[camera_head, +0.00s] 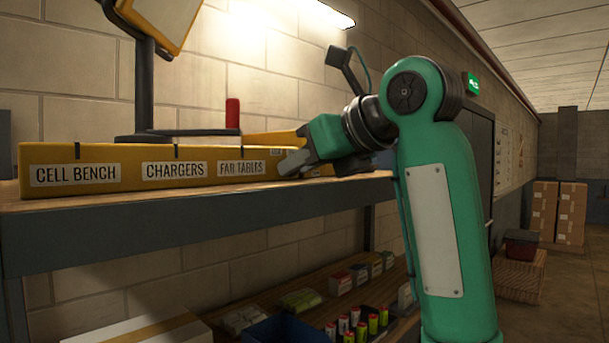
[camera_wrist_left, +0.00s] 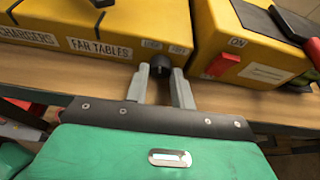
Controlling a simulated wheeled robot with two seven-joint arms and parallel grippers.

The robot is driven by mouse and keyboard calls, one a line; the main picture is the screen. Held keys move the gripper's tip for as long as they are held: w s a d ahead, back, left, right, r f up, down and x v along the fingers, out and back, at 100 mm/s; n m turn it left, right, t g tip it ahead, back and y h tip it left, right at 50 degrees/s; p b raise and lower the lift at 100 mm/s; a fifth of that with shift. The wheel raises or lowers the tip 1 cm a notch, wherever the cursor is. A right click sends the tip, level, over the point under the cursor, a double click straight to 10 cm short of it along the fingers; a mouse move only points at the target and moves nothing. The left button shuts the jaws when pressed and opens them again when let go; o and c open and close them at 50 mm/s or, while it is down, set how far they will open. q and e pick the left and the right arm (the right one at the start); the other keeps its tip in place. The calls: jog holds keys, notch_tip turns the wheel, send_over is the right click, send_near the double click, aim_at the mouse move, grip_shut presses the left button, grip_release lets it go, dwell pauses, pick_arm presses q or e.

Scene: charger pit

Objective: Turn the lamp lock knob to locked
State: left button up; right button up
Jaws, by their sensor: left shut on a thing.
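The lamp lock knob (camera_wrist_left: 160,66) is a small black knob on the front of the long yellow label box (camera_head: 60,155), which also shows in the left wrist view (camera_wrist_left: 70,22). Two small labels sit above it, too small to read surely. My left gripper (camera_wrist_left: 160,80) is shut on the knob, a grey finger on each side. In the head view my left gripper (camera_head: 290,160) is at the box's right end and hides the knob. The knob's pointing direction cannot be told. A lamp (camera_head: 165,18) with a yellow head stands on a black post behind the box. My right gripper is not in view.
The box sits on a wooden bench (camera_wrist_left: 95,78). A yellow unit (camera_wrist_left: 235,50) with a red switch marked ON stands right of the knob. A red cylinder (camera_head: 232,113) stands behind the box. The lower shelf (camera_head: 255,300) holds small boxes and several batteries.

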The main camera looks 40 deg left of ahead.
pick_arm(q)
jog(key=shift+n, duration=0.4)
jog(key=o, duration=0.7)
jog(key=shift+a, duration=0.1)
